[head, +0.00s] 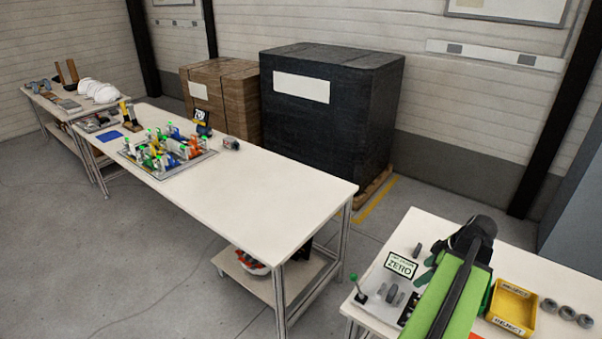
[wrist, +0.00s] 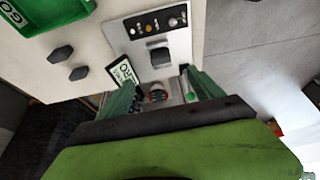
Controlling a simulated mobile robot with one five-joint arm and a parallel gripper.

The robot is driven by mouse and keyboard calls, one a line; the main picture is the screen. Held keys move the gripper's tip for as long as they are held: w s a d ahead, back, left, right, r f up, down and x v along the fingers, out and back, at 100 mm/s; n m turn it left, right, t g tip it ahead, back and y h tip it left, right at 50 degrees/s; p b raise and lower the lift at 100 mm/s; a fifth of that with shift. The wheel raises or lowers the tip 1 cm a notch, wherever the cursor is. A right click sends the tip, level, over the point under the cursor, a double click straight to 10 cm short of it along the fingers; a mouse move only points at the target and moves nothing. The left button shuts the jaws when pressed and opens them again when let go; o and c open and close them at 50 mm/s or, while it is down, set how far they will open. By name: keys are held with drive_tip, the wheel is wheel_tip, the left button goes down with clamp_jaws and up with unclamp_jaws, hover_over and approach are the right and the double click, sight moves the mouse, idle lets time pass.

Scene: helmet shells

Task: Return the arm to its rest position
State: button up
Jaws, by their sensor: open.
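My green arm reaches over the right-hand table. My gripper (head: 424,268) is over the grey plate (head: 378,290) beside the "ZERO" sign (head: 401,265). In the wrist view my gripper (wrist: 160,88) shows two green fingers spread apart. No object is held between them. A small round dark and orange part (wrist: 157,93) shows beyond the gap between the fingers; I cannot tell its height below them. The sign also shows in the wrist view (wrist: 124,72), close to the left finger.
A yellow "REJECT" bin (head: 512,308) stands right of my arm, with several grey round parts (head: 568,312) beside it. A lever with a green knob (head: 355,281) stands at the table's left edge. The long table (head: 265,190) holds a coloured fixture (head: 165,150); its near half is clear.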

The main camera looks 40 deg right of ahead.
drive_tip(key=w+a+n, duration=0.1)
drive_tip(key=w+a, duration=0.3)
drive_tip(key=w, duration=0.1)
drive_tip(key=w+a+n+y, duration=0.1)
drive_tip(key=w+a, duration=0.3)
drive_tip(key=w, duration=0.2)
drive_tip(key=w+a+n+g, duration=0.1)
drive_tip(key=w+a+n, duration=0.1)
drive_tip(key=w+a, duration=0.2)
drive_tip(key=shift+w+f, duration=0.15)
drive_tip(key=shift+w, duration=0.4)
drive_tip(key=shift+w+f, duration=0.15)
drive_tip(key=shift+w, duration=0.4)
drive_tip(key=w+a+n+g, duration=0.1)
drive_tip(key=w+a+n, duration=0.2)
drive_tip(key=w+a, duration=0.75)
drive_tip(key=a+f+m+g+h, duration=0.1)
drive_tip(key=a+m, duration=0.4)
drive_tip(key=a, duration=1)
drive_tip(key=w+a+f+m+g+h+b, duration=0.1)
drive_tip(key=a+m, duration=0.4)
drive_tip(key=a, duration=1)
drive_tip(key=shift+w+f+m, duration=0.25)
drive_tip(key=shift+f+m, duration=0.05)
drive_tip(key=shift+f, duration=0.05)
